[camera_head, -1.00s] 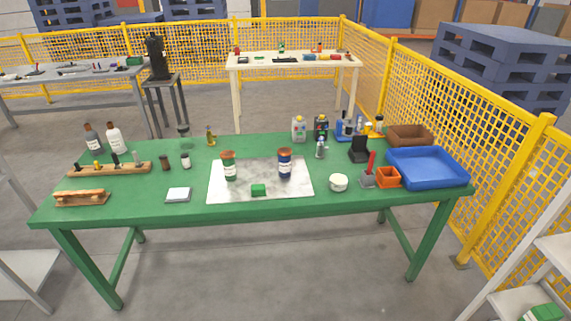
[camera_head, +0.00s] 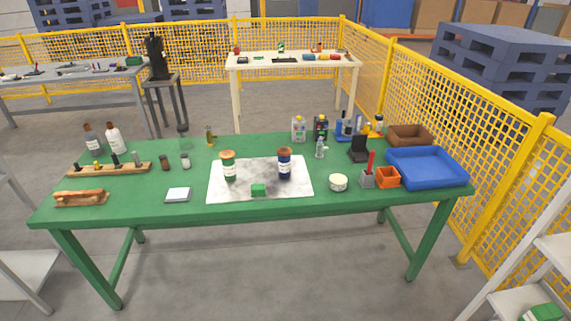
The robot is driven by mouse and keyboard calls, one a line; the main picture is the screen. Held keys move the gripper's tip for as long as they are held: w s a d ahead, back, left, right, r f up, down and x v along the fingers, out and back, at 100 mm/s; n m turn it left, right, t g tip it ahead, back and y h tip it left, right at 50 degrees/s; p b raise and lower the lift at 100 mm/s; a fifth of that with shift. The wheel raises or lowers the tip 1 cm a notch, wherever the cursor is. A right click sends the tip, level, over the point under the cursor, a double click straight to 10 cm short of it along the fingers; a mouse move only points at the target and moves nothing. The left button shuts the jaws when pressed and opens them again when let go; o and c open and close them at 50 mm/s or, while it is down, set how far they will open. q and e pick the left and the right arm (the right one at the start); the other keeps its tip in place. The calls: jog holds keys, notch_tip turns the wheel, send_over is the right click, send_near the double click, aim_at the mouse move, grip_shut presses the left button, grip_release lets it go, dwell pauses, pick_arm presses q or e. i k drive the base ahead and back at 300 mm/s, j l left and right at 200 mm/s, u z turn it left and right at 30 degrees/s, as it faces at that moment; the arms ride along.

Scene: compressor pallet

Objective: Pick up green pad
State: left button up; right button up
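A small green pad (camera_head: 258,190) lies near the front edge of a pale marbled mat (camera_head: 260,170). The mat is on the green table (camera_head: 330,205). A green bottle (camera_head: 228,166) with a brown cap and a dark blue bottle (camera_head: 285,164) stand upright on the mat behind the pad, apart from it. Neither of my grippers shows in the head view.
A blue tray (camera_head: 427,185), an orange bin (camera_head: 388,177) and a white round tub (camera_head: 338,182) are on the right. A white square item (camera_head: 178,195) and a wooden rack (camera_head: 110,169) are on the left. The green table's front edge has free room.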

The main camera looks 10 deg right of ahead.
aim_at(257, 190)
jog(key=i+l, duration=0.15)
jog(key=i, duration=0.25)
jog(key=i+l, duration=0.15)
jog(key=i, duration=0.3)
jog(key=i+l, duration=0.15)
jog(key=i, duration=0.25)
jog(key=i+l, duration=0.15)
jog(key=i, duration=0.3)
jog(key=u, duration=0.05)
